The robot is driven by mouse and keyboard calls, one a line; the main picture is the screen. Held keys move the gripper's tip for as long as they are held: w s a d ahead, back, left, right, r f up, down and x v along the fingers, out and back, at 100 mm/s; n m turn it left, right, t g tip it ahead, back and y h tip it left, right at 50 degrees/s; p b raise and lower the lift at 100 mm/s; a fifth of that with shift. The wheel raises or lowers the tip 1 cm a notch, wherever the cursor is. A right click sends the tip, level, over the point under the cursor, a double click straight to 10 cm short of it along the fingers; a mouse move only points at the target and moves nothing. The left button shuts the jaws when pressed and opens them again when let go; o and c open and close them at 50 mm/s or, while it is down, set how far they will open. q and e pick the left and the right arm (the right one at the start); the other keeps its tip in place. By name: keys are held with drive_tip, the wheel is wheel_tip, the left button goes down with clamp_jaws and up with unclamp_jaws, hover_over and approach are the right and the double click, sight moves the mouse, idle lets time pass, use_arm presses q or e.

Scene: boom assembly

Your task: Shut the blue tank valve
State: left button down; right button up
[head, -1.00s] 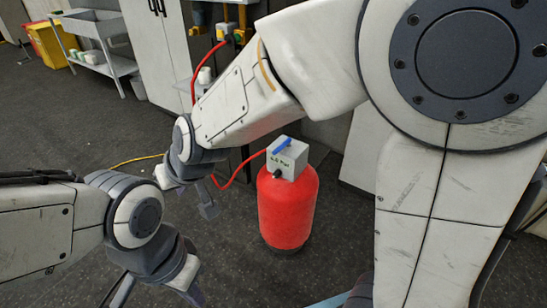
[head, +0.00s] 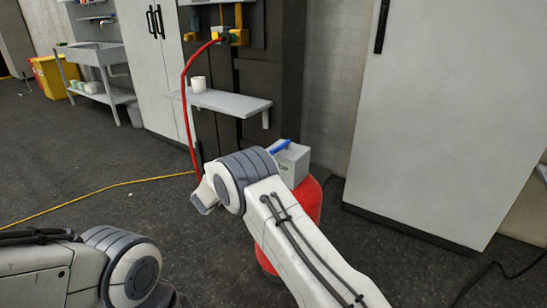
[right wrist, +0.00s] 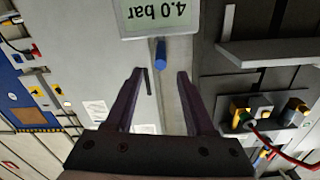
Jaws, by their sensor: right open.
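The red tank (head: 308,203) stands on the floor, partly hidden behind my right arm. A grey valve box (head: 293,165) sits on top, with the blue valve handle (head: 280,146) lying across its upper side. In the right wrist view, the box's display (right wrist: 165,15) reads 4.0 bar upside down. The blue handle (right wrist: 161,53) points out below it. My right gripper (right wrist: 159,76) is open and empty, its fingers either side of the handle's line, with the handle just beyond the tips. My left gripper is out of frame below.
A grey shelf (head: 232,103) with a white cup (head: 198,84) is on the wall behind. A red hose (head: 186,105) hangs from the yellow wall fitting (head: 238,37). A tall white cabinet (head: 440,110) stands right of the tank. Open floor lies to the left, crossed by a yellow cable (head: 95,192).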

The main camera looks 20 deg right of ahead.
sight(280, 149)
drive_tip(key=b+x, duration=0.1)
drive_tip(key=x, duration=0.7)
drive_tip(key=shift+w, duration=0.1)
clamp_jaws()
idle(1.2)
